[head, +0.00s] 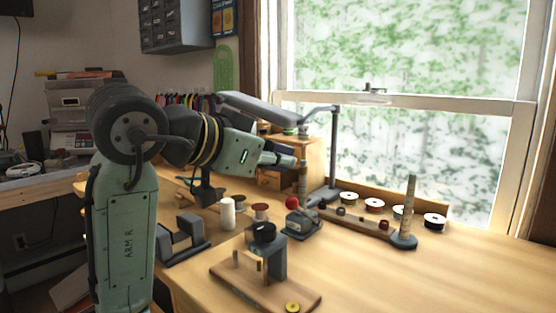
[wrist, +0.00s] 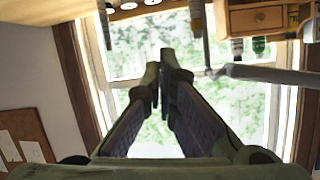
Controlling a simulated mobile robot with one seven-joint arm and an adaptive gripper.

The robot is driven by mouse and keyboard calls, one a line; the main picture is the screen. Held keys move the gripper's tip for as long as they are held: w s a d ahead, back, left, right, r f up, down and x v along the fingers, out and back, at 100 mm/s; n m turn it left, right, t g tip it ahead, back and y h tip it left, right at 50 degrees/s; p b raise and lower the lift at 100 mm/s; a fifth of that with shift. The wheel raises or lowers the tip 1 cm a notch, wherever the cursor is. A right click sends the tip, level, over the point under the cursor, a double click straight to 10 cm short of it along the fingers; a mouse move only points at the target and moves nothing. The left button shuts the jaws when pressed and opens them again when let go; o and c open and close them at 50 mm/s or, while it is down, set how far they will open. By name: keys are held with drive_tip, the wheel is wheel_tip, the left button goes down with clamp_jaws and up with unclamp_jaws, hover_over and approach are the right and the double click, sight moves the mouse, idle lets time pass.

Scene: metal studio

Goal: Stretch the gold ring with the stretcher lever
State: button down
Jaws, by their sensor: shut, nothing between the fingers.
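A small grey device with a red ball-topped lever (head: 292,203) stands on the bench; it looks like the stretcher, and a tall pale tapered post (head: 303,178) rises at it. I cannot make out a gold ring on that post. A small gold-yellow round piece with a dark centre (head: 292,307) lies at the front edge of a wooden board; I cannot tell whether it is the ring. My gripper (head: 293,161) is above and behind the red ball, apart from it. In the wrist view my gripper (wrist: 163,82) is shut and empty, with the window behind it.
The wooden board (head: 225,271) carries a grey upright bracket (head: 279,260). A grey stand (head: 187,241), white spool (head: 227,213), second tapered post (head: 409,208) and several small spools surround the stretcher. A lamp arm (head: 335,150) rises behind. The bench's right front is clear.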

drive_tip(key=p, duration=0.1)
hover_over(296, 204)
drive_tip(key=w+d, duration=0.1)
drive_tip(key=d, duration=0.1)
wheel_tip(296, 204, down, 2)
drive_tip(key=f, duration=0.1)
drive_tip(key=shift+s+a+f+p, duration=0.15)
drive_tip(key=shift+a+f+p, duration=0.05)
drive_tip(key=shift+a+f, duration=0.3)
drive_tip(key=shift+s+a+f+p, duration=0.15)
drive_tip(key=shift+a+f, duration=0.2)
drive_tip(key=shift+f, duration=0.15)
drive_tip(key=shift+s+a+f, duration=0.15)
drive_tip(key=shift+s+f, duration=0.05)
drive_tip(key=shift+f, duration=0.15)
drive_tip(key=s+f+b, duration=0.1)
drive_tip(key=b, duration=0.1)
drive_tip(key=shift+a+f+t+h+b, duration=0.15)
drive_tip(key=shift+a+t+h+b, duration=0.25)
